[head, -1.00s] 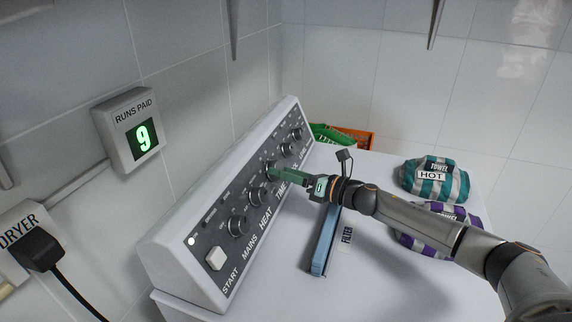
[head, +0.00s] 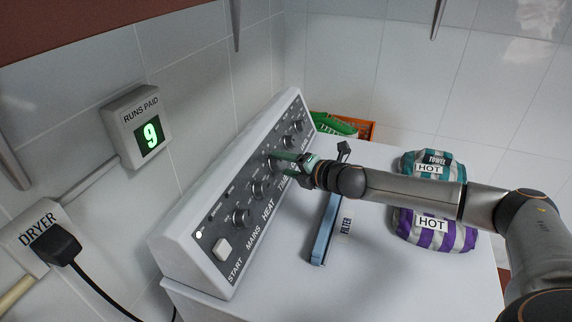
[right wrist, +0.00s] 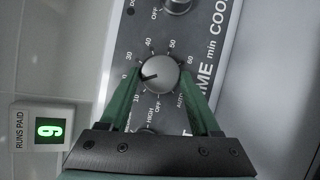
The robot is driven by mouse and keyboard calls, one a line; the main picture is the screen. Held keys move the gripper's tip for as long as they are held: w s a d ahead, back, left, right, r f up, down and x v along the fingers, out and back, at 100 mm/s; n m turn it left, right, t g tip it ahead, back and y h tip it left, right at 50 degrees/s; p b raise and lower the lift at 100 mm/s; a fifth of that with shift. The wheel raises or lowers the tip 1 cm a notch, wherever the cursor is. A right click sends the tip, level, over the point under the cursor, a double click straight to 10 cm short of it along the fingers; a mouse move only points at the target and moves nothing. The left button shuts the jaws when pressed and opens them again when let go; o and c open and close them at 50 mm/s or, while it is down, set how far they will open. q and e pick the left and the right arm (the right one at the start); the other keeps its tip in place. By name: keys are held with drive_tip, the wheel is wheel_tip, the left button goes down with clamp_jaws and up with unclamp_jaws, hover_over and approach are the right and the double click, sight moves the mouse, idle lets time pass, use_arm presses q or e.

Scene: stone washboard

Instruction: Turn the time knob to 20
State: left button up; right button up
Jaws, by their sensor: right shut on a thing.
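The time knob (right wrist: 160,75) is a round grey knob on the dryer's sloped dark panel, beside the "TIME min" lettering. My right gripper (right wrist: 165,84) is shut on it, with one green finger on either side. In the head view the right gripper (head: 275,160) reaches the panel from the right and its fingers largely hide the knob. The knob's dark pointer mark points left in the wrist view, at a label below 30 that the left finger partly covers; its exact reading is hard to tell. My left gripper is not in view.
Other knobs (head: 241,217) and a white start button (head: 222,247) share the panel. A blue filter (head: 325,230) and teal (head: 440,161) and purple (head: 432,238) striped towels lie on the white top. An orange crate (head: 362,130) stands behind. A counter (head: 150,134) reads 9.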

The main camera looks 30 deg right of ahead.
drive_tip(key=shift+m+g, duration=0.3)
drive_tip(key=shift+m, duration=0.5)
drive_tip(key=o, duration=1.4)
drive_tip(key=shift+r+b+v, duration=0.2)
drive_tip(key=shift+b+v, duration=0.75)
drive_tip(key=shift+v, duration=5.3)
drive_tip(key=shift+a, duration=0.2)
